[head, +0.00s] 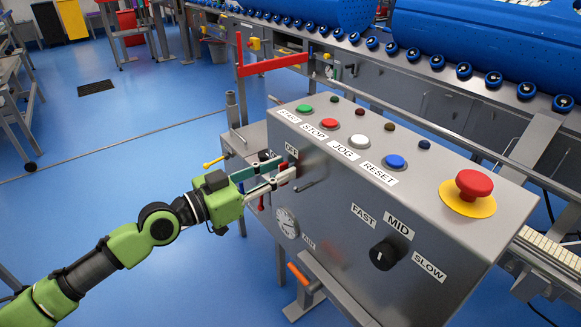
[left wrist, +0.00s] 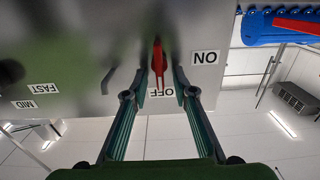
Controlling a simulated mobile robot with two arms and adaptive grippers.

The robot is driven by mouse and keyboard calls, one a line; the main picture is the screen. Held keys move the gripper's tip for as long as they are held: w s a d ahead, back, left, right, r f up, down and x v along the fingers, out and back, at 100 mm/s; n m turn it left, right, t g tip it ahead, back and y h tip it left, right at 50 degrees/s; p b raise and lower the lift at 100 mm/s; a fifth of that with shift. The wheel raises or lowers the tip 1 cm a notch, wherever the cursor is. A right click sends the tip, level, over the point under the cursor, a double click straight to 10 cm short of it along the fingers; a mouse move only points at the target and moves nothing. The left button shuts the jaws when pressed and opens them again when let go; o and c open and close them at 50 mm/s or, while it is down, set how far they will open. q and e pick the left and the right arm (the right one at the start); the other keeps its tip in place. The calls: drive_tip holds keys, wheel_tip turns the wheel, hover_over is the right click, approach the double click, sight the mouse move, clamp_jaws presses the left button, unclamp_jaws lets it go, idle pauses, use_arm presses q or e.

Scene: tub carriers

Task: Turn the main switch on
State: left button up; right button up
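The main switch has a red handle (left wrist: 158,62) on the grey metal face of the control box (head: 370,225). In the left wrist view, which is turned upside down, the handle lines up with the OFF label (left wrist: 161,93). The ON label (left wrist: 205,57) is off to one side. My left gripper (head: 288,176) is up against the box's front face at its left end. In the left wrist view its fingers (left wrist: 159,78) stand on either side of the handle, with a gap visible. In the head view the fingers mostly hide the switch. My right gripper is not in view.
The sloping top carries START, STOP, JOG and RESET buttons and a red emergency stop (head: 473,184). A black speed knob (head: 383,255) and a round gauge (head: 287,222) are on the front face. An orange-handled lever (head: 299,275) is below. Blue floor is free at left.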

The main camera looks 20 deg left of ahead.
use_arm(q)
clamp_jaws()
